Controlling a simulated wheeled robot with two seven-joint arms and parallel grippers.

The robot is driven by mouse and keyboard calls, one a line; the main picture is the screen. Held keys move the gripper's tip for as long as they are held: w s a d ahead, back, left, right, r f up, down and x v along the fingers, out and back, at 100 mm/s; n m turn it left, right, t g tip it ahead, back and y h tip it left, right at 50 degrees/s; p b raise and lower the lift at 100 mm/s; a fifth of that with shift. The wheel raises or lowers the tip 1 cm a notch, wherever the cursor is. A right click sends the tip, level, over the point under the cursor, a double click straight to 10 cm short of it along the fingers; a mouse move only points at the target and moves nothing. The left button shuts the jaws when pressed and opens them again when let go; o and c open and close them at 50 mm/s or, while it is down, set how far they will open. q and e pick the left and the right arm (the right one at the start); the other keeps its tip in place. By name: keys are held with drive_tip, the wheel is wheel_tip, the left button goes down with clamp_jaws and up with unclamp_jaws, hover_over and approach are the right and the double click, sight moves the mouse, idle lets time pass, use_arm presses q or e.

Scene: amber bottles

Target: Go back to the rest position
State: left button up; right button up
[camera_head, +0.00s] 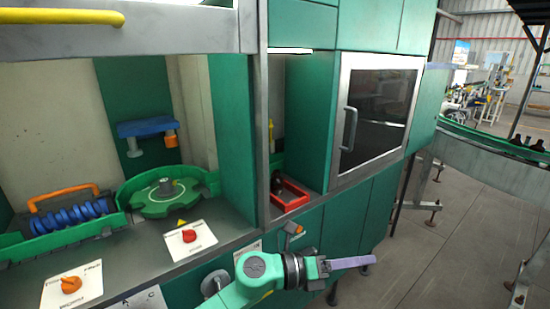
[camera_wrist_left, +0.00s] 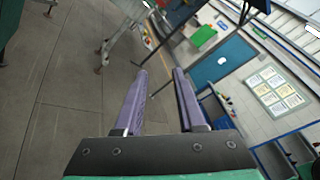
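My left gripper (camera_head: 370,260) reaches out in front of the green cabinet, over the floor, with its purple fingers pointing right. In the left wrist view the two purple fingers of the left gripper (camera_wrist_left: 160,71) stand apart with nothing between them. My right gripper is in neither view. A dark bottle (camera_head: 277,182) stands in or at the back of a small red tray (camera_head: 290,200) in the cabinet bay, well behind the left gripper. Small dark bottles (camera_head: 537,145) also show on the green-topped conveyor at the right.
A machine with a green round turntable (camera_head: 160,192), a blue roller and knob panels (camera_head: 190,238) fills the left. A dark-windowed door (camera_head: 378,108) with a handle is shut. The floor (camera_head: 440,260) to the right is clear up to the conveyor (camera_head: 490,165).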

use_arm(q)
drive_tip(key=w+a+r+n+t+y, duration=0.2)
drive_tip(key=w+a+n+t, duration=0.2)
drive_tip(key=a+n+t, duration=0.4)
drive_tip(key=w+a+r+n+t+y, duration=0.3)
drive_tip(key=a+n+t, duration=0.15)
drive_tip(key=n, duration=0.55)
drive_tip(key=s+a+f+n+g+y, duration=0.2)
drive_tip(key=a+f+n+y, duration=0.8)
drive_tip(key=a+f+n, duration=0.65)
drive_tip(key=s+a+f+n+g+y, duration=0.1)
drive_tip(key=s+a+f+n+g, duration=0.2)
drive_tip(key=s, duration=0.4)
drive_tip(key=s+a+f+n+g, duration=0.1)
drive_tip(key=s+a+f+g, duration=0.3)
drive_tip(key=s, duration=0.3)
drive_tip(key=s+a+f+n+g+y, duration=0.1)
drive_tip(key=s+a+f+g, duration=0.25)
drive_tip(key=s, duration=0.45)
wheel_tip(320, 180, down, 25)
drive_tip(key=s+g, duration=0.1)
drive_tip(key=s, duration=0.1)
drive_tip(key=s+a+f+g, duration=0.1)
drive_tip(key=s+a+f, duration=0.2)
drive_tip(key=s+f, duration=1)
drive_tip(key=s, duration=0.3)
drive_tip(key=shift+s+f, duration=0.25)
